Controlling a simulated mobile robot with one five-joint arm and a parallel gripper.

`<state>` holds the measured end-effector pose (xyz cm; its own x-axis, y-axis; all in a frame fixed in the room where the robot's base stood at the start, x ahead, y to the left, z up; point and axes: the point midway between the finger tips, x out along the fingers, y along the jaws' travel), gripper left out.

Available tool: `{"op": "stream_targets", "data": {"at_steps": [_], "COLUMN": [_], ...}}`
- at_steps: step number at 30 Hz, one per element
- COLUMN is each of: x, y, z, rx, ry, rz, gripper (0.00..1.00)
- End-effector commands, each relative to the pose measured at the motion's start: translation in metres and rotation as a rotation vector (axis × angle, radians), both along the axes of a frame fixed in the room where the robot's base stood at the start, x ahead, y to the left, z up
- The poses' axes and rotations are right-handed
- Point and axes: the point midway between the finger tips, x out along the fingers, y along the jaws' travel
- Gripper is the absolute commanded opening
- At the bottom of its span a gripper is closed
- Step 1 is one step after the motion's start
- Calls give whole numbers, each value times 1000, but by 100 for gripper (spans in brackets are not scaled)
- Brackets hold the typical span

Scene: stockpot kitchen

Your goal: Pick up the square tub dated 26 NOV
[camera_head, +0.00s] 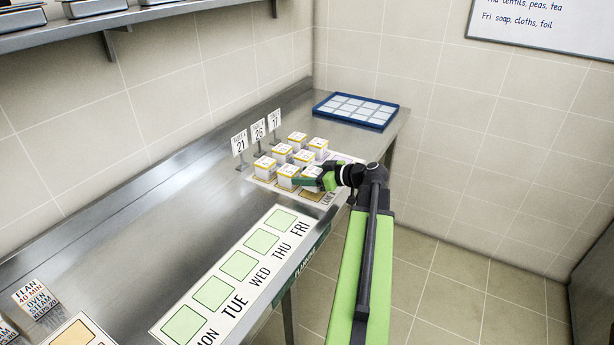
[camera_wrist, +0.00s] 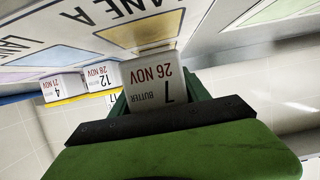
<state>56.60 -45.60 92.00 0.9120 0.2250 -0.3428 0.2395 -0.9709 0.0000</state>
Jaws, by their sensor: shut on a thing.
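The square tub dated 26 NOV (camera_wrist: 152,82), a white tub marked 7 and BUTTER, sits between my gripper's green fingers in the wrist view. Its label reads upside down there. My gripper (camera_wrist: 155,95) is shut on it. In the head view my gripper (camera_head: 308,181) is at the front right of the group of tubs, and its fingers partly hide the tubs there. I cannot tell whether the held tub is clear of the counter.
Other tubs stand close by: one dated 28 NOV (camera_wrist: 99,77) and one dated 21 NOV (camera_wrist: 62,87). Number signs (camera_head: 258,129) stand behind the group. A blue tray (camera_head: 393,121) lies at the counter's far end. A weekday planning strip (camera_head: 262,270) lies nearer, with empty green squares.

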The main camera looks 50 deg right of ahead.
Motion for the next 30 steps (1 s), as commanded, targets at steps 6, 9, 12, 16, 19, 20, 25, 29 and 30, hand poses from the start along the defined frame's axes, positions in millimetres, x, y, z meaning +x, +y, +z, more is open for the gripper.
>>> {"op": "stream_targets", "data": {"at_steps": [6,9,12,16,19,20,25,29,30], "x": [-6,-12,-18,-25,-28,-29,-30,-29,-28], "y": [-32,-56,-79,-100,-108,-110,-113,-111,-110], "z": [40,56,69,80,84,85,85,85,85], "rx": [0,0,0,1,0,0,0,0,0], "ry": [0,0,0,0,0,0,0,0,0], "rz": [-2,-2,-2,-1,0,0,1,3,5], "gripper": [7,7,7,7,7,7,7,7,7]}}
